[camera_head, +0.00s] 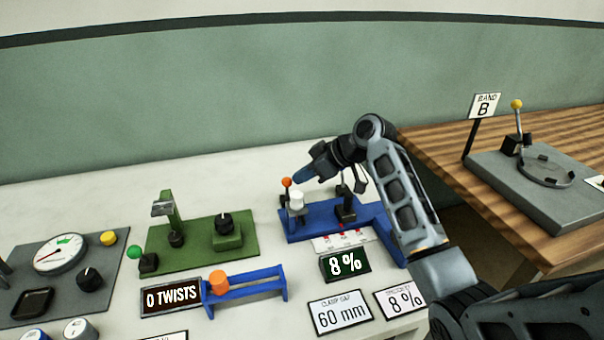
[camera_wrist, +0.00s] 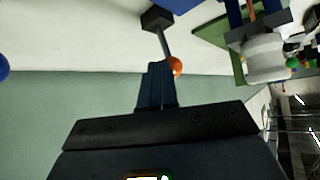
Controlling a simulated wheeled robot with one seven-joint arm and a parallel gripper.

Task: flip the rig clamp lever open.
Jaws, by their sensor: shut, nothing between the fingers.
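The rig is a blue base (camera_head: 318,230) on the white bench. Its lever has an orange knob (camera_head: 287,182) and stands roughly upright at the rig's left end. In the wrist view the orange knob (camera_wrist: 176,66) tops a thin rod from a black block (camera_wrist: 157,19). My gripper (camera_head: 298,178) is shut and empty, its blue fingertips close beside the knob. In the wrist view the shut fingers (camera_wrist: 157,72) overlap the knob's left edge; I cannot tell whether they touch. A white spool (camera_head: 296,200) sits just below the fingertips; it also shows in the wrist view (camera_wrist: 266,60).
A green fixture (camera_head: 190,245) with a green-knobbed lever stands left of the rig. A blue stand with an orange roller (camera_head: 218,281), an "8 %" display (camera_head: 345,263) and a "60 mm" sign (camera_head: 340,313) are in front. A wooden table (camera_head: 440,140) is at right.

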